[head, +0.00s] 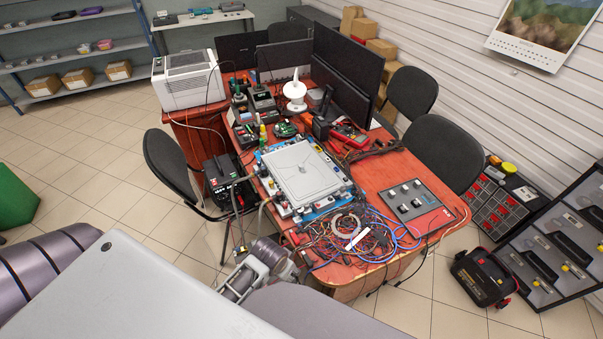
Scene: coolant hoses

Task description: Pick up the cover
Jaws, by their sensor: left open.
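The cover appears to be the flat light-grey square panel (304,171) lying on the blue-edged unit in the middle of the red table. Small fittings and hose ends line its edges. My left gripper (262,263) is low at the table's near left edge, below and left of the panel in the picture and apart from it. It is open, and I see nothing held in it. Part of it is hidden behind my own body. My right gripper is not in view.
Tangled cables (352,235) cover the table's near part, beside a grey control panel (408,199). A black chair (172,165) and a dark box (230,181) stand left of the table.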

